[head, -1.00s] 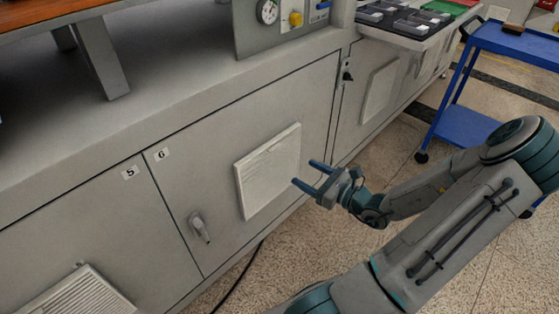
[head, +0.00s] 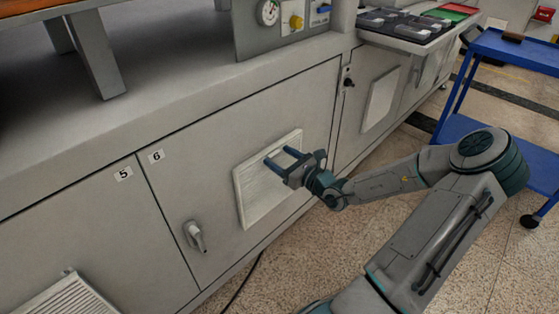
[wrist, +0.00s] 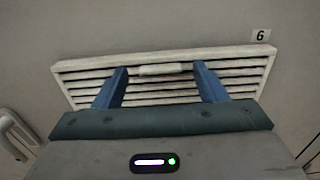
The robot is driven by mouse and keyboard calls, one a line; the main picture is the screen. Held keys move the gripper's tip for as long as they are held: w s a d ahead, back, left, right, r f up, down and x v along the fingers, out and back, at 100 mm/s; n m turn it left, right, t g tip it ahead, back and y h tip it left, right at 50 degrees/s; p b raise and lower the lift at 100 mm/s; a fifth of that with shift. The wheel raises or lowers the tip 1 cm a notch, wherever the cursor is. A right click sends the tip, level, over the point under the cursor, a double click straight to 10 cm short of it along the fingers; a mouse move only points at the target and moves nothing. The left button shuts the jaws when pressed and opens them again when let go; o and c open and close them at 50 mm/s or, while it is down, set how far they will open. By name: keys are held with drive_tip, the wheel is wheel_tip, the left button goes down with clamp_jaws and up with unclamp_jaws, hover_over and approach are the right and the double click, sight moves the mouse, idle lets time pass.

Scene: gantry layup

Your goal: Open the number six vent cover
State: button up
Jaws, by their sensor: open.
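The number six vent cover (head: 262,198) is a pale louvred panel on the grey cabinet door marked 6 (head: 156,156). It looks closed against the door. In the wrist view the vent cover (wrist: 165,92) fills the middle, with a small pale tab or handle (wrist: 160,70) near its upper edge. My gripper (head: 278,158) is open in front of the cover's upper part. In the wrist view my gripper's blue fingers (wrist: 160,75) stand either side of the tab, with nothing held. I cannot tell whether the fingertips touch the cover.
A door latch handle (head: 195,235) is below left of the cover. Another louvred vent (head: 68,298) is on the door marked 5. A blue cart (head: 515,50) stands at the right. A black cable (head: 243,280) lies on the floor below the door.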

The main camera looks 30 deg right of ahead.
drive_tip(key=shift+w+a, duration=0.1)
drive_tip(key=shift+w, duration=0.15)
drive_tip(key=shift+s, duration=0.1)
drive_tip(key=c, duration=1.4)
